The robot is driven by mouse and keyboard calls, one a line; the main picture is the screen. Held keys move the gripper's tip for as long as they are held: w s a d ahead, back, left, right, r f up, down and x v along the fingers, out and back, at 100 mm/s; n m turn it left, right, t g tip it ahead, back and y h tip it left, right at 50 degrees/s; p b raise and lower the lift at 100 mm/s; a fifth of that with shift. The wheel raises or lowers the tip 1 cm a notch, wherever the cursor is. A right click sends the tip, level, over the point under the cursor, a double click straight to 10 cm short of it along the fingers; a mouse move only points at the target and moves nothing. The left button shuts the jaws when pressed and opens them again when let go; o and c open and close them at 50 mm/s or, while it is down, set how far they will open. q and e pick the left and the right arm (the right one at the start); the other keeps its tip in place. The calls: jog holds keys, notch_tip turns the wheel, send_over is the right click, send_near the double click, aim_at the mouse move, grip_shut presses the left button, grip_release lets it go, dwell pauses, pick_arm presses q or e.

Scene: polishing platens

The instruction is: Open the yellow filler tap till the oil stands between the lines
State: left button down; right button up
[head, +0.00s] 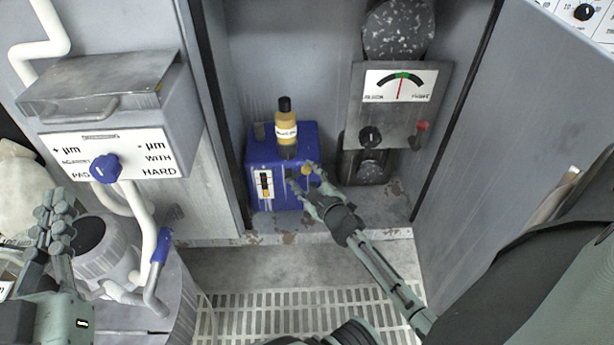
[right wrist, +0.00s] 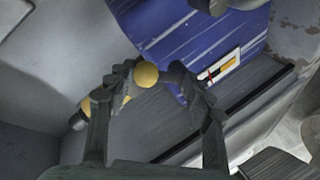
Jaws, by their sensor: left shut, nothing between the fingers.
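A blue oil box (head: 262,147) stands on the cabinet floor. Its round yellow filler tap (head: 306,170) is on the front, to the right. A white-framed sight gauge (head: 264,184) is at the front left and shows yellow, red and dark bands; the oil level against the lines is too small to read. My right gripper (head: 307,179) is open at the tap. In the right wrist view the tap knob (right wrist: 146,74) shows between the right gripper's fingertips (right wrist: 155,78), nearer the left one; I cannot tell contact. My left gripper (head: 60,205) is shut and empty at the far left.
An amber bottle (head: 286,131) with a black cap stands on the box. A dial panel (head: 388,108) with knobs is to its right. The open cabinet door (head: 495,130) bounds the right. At left are a control box (head: 172,130) and a grey drum (head: 180,290).

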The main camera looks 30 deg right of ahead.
jog(key=shift+o, duration=1.1)
jog(key=shift+d, duration=0.1)
jog(key=shift+s+d, duration=0.1)
jog(key=shift+s, duration=0.1)
jog(key=v, duration=1.1)
jog(key=shift+s, duration=0.35)
jog(key=shift+r, duration=0.1)
